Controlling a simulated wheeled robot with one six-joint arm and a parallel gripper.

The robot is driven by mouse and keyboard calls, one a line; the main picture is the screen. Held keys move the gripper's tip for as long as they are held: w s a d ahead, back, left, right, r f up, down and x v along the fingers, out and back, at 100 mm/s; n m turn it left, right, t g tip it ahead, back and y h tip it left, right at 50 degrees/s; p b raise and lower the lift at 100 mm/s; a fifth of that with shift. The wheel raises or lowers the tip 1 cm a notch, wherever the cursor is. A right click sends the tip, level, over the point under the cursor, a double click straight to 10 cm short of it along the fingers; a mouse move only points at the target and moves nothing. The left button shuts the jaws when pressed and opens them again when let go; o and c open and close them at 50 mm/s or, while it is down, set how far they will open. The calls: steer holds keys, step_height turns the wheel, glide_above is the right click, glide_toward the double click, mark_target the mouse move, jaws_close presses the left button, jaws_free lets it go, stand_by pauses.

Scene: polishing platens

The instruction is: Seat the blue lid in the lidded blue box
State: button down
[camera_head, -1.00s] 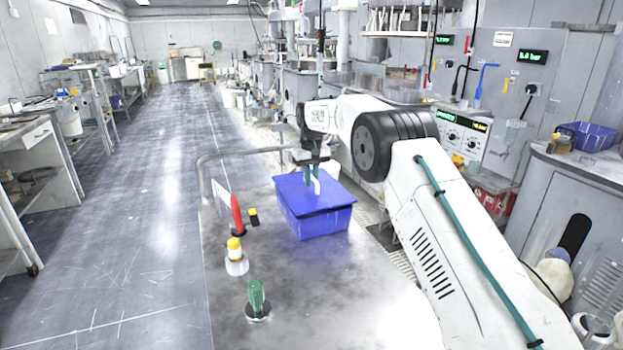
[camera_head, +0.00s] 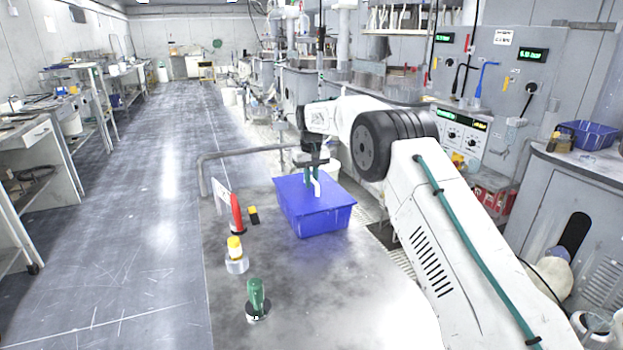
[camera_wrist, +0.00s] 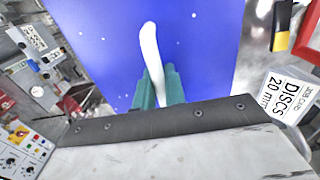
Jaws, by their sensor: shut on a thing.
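The blue lid (camera_head: 298,196) lies across the top of the blue box (camera_head: 325,222) on the metal table. In the head view it looks a little tilted, and I cannot tell whether it sits fully in the rim. My gripper (camera_head: 313,184) is over the lid, its green fingers shut on the lid's white handle. In the wrist view the lid (camera_wrist: 100,45) fills the middle, with the white handle (camera_wrist: 150,50) between the green fingers (camera_wrist: 158,88). The box is hidden below the lid in that view.
On the table left of the box stand a red bottle (camera_head: 237,214), a yellow-capped container (camera_head: 235,250), a small black-and-yellow item (camera_head: 253,215) and a green-handled tool (camera_head: 256,298). A white card (camera_wrist: 284,98) stands there too. A metal rail (camera_head: 240,153) runs behind.

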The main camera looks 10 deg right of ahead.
steer(key=shift+f, duration=0.35)
steer(key=c, duration=1.4)
jaws_free()
steer(key=shift+r, duration=0.15)
step_height(320, 180, up, 8)
steer(key=shift+f, duration=0.2)
